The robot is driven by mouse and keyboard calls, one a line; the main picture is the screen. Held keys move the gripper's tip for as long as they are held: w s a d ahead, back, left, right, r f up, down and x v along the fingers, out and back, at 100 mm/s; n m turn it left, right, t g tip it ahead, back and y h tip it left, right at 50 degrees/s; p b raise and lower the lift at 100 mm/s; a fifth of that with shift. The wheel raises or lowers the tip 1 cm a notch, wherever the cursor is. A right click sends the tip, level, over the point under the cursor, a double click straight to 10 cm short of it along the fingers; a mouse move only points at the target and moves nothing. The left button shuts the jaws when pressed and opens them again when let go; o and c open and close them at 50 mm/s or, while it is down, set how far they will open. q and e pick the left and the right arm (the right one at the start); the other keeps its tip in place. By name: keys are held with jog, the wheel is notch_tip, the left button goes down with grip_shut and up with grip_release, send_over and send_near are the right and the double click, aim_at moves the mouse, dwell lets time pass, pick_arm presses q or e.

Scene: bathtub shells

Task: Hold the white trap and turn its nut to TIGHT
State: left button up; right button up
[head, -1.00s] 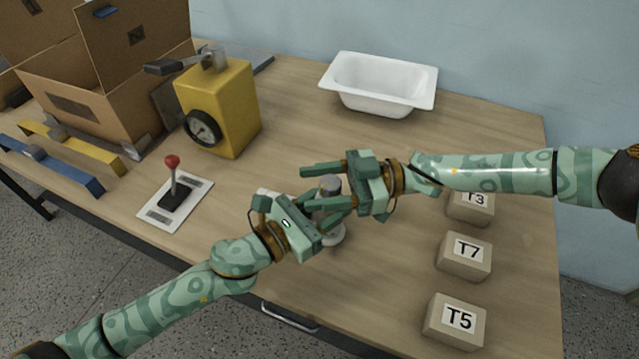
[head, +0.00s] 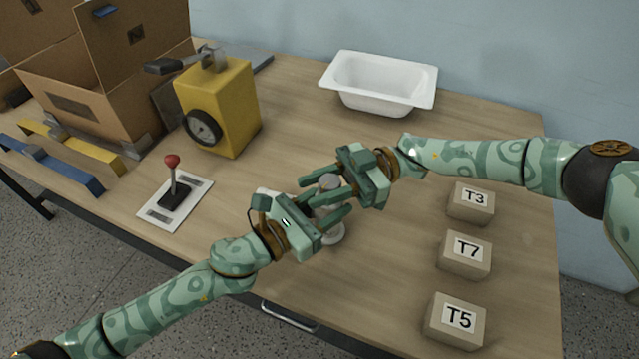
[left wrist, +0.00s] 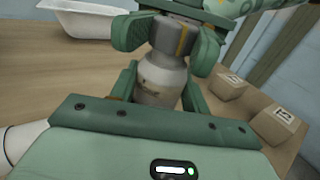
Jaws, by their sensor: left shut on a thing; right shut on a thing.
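The white trap (head: 333,233) stands upright on the table, mostly hidden by my grippers in the head view. Its pale body (left wrist: 160,84) shows in the left wrist view between my left fingers. The grey nut (left wrist: 178,40) with a yellow mark sits on top of the body. My left gripper (head: 335,208) is shut on the trap body from the left. My right gripper (head: 318,189) is shut on the nut from the right, above my left fingers. Its two fingers also flank the nut in the left wrist view. No TIGHT lettering is readable.
A white bathtub shell (head: 378,84) stands at the back. Blocks T3 (head: 471,204), T7 (head: 464,256) and T5 (head: 455,322) line the right side. A red-knobbed lever (head: 174,185), a yellow gauge box (head: 228,110) and a cardboard box (head: 95,90) stand left.

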aim_at(322, 187)
jog(key=shift+s+d+n+g+h, duration=0.1)
jog(key=shift+n+g+h, duration=0.9)
jog(key=shift+g, duration=0.35)
jog(key=shift+s+d+n+g+h, duration=0.1)
jog(key=shift+n+g+h, duration=0.9)
jog(key=shift+g, duration=0.35)
jog(key=o, duration=1)
jog(key=shift+s, duration=0.1)
notch_tip(322, 187, up, 10)
jog(key=shift+c, duration=0.3)
